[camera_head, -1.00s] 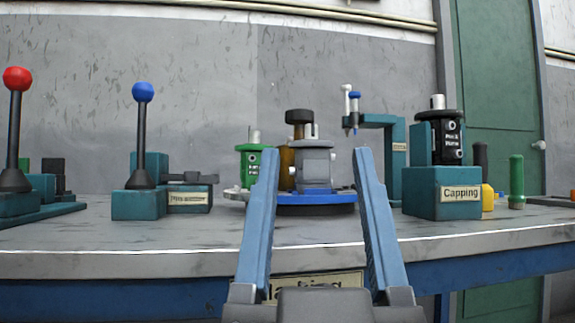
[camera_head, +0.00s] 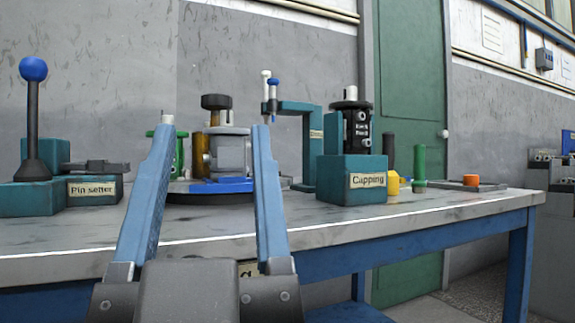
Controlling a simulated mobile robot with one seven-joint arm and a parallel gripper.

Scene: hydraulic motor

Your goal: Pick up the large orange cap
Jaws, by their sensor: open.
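A small orange cap (camera_head: 471,180) sits on a flat dark grey tray (camera_head: 490,187) near the right end of the workbench. Whether it is the large one I cannot tell, as no other orange cap shows. My gripper (camera_head: 212,125) is open and empty, its two blue fingers pointing forward over the front of the bench. It is well to the left of the orange cap. The fingers partly cover the round fixture behind them.
The teal Capping station (camera_head: 352,185) stands between my gripper and the cap. A green peg (camera_head: 419,165) and a yellow part (camera_head: 393,183) stand beside it. The round blue-and-black fixture (camera_head: 215,188) is mid-bench. The Pin setter (camera_head: 95,188) is at left. The bench (camera_head: 440,212) ends at right.

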